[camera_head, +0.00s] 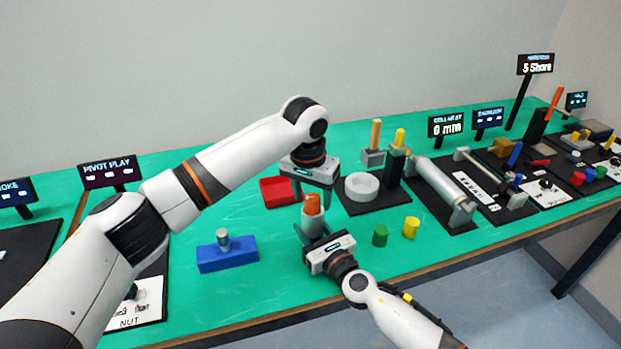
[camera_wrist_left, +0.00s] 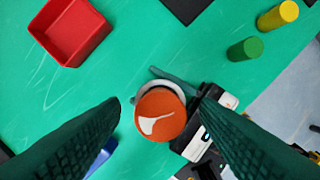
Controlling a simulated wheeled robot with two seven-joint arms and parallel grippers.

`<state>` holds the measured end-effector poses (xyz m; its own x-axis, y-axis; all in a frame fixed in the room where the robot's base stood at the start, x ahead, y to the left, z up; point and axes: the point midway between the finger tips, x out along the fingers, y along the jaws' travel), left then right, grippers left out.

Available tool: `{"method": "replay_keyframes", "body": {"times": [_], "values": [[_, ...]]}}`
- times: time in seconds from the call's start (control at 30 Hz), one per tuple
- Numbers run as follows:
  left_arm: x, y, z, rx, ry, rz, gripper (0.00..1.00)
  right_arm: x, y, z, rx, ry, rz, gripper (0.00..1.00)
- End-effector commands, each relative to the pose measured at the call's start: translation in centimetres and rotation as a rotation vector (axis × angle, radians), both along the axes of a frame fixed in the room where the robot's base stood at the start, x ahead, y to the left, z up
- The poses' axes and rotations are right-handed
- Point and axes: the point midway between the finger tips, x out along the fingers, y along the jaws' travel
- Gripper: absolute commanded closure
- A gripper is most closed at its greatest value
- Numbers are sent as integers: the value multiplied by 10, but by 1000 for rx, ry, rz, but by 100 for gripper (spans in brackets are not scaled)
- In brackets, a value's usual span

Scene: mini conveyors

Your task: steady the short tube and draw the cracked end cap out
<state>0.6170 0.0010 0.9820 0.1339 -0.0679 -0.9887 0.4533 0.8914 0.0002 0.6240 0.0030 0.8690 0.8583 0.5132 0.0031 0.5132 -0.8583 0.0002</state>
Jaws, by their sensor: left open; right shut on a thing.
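The short tube (camera_head: 312,221) is pale grey and stands upright on the green table. The orange end cap (camera_head: 312,203) sits in its top; in the left wrist view the cap (camera_wrist_left: 160,122) shows a white crack-like mark. My right gripper (camera_head: 313,234) is shut on the tube from the front. My left gripper (camera_head: 312,197) points down over the cap, open and empty. In the left wrist view its fingers (camera_wrist_left: 160,104) lie on either side of the cap, apart from it.
A red tray (camera_head: 277,190) stands behind the tube. A blue block (camera_head: 227,256) with a grey knob lies to the left. Green (camera_head: 380,236) and yellow (camera_head: 411,228) cylinders stand to the right. A white ring (camera_head: 361,187) lies on a black mat behind.

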Motion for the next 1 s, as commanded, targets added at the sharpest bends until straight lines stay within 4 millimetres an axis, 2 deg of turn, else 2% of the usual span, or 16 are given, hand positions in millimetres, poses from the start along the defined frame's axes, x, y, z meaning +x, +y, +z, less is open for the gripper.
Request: {"method": "replay_keyframes", "body": {"times": [0.03, 0.2, 0.43, 0.47, 0.73, 1.0], "values": [[0, 0, -6, 1, 2, 0, 44, -3, 0, -10, -8, 15, 5, 87], [1, -1, -13, 0, 1, 0, 44, -3, 0, -10, -8, 15, 5, 87], [2, -1, -14, 0, 0, 0, 44, -3, 0, -10, -8, 15, 5, 87], [2, -1, -14, 0, 0, 0, 45, -3, 0, -10, -8, 15, 5, 87], [1, -1, -14, 0, 0, 0, 90, -3, 0, -10, -8, 15, 5, 87], [2, -1, -12, 0, 0, 0, 92, -3, 0, -10, -8, 15, 4, 87]]}}
